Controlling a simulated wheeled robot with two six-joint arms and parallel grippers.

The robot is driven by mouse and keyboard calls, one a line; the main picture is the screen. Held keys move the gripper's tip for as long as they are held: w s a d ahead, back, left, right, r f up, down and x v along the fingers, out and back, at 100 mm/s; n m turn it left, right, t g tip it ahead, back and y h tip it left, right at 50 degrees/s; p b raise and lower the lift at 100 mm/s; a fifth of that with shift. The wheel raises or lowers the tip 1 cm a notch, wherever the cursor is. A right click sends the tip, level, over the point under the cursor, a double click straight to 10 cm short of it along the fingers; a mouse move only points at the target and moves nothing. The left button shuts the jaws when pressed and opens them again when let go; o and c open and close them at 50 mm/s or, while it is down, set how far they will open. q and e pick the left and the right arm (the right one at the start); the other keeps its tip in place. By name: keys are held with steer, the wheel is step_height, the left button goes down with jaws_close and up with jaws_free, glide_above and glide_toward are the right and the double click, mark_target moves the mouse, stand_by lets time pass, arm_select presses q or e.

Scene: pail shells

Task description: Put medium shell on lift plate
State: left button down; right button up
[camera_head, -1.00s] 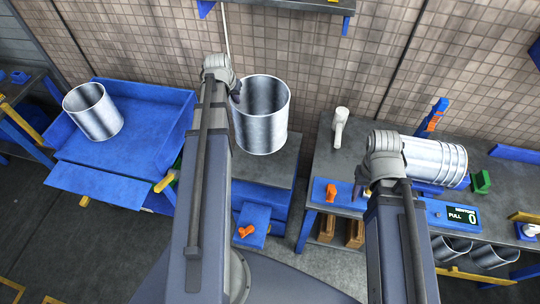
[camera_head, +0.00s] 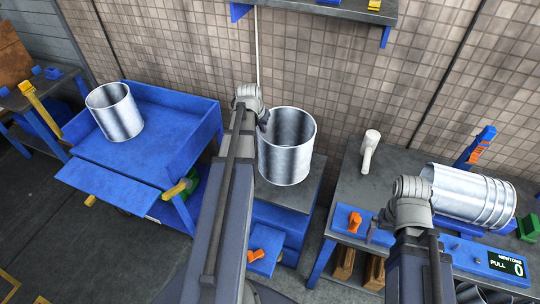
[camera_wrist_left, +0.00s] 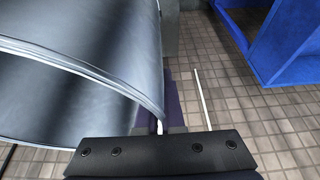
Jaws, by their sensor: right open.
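A plain upright metal shell, apparently the medium one (camera_head: 287,150), is over the grey lift plate (camera_head: 312,190) in the middle of the head view. I cannot tell if its base touches the plate. My left gripper (camera_head: 263,122) is at the shell's upper left rim. In the left wrist view the shell (camera_wrist_left: 70,75) fills the left side. Its wall runs down to the jaws, with a dark finger close against its outside; the other finger is hidden. The jaws look closed on the wall. My right gripper (camera_head: 374,232) is partly hidden by its wrist, beside the right bench's front.
Another upright shell (camera_head: 115,110) stands on a blue tray table (camera_head: 150,165) at left. A ribbed shell (camera_head: 470,195) lies sideways on the right bench (camera_head: 385,180), near a white upright object (camera_head: 369,150) and a force display (camera_head: 508,264). A shelf hangs above.

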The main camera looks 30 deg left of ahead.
arm_select(q)
steer(key=shift+f+b, duration=3.85)
steer(key=shift+f, duration=0.45)
steer(key=shift+f, duration=0.2)
steer(key=c, duration=1)
jaws_free()
steer(key=shift+c, duration=0.2)
steer(key=shift+r, duration=0.1)
steer(key=p+v, duration=1.1)
steer(key=v, duration=0.1)
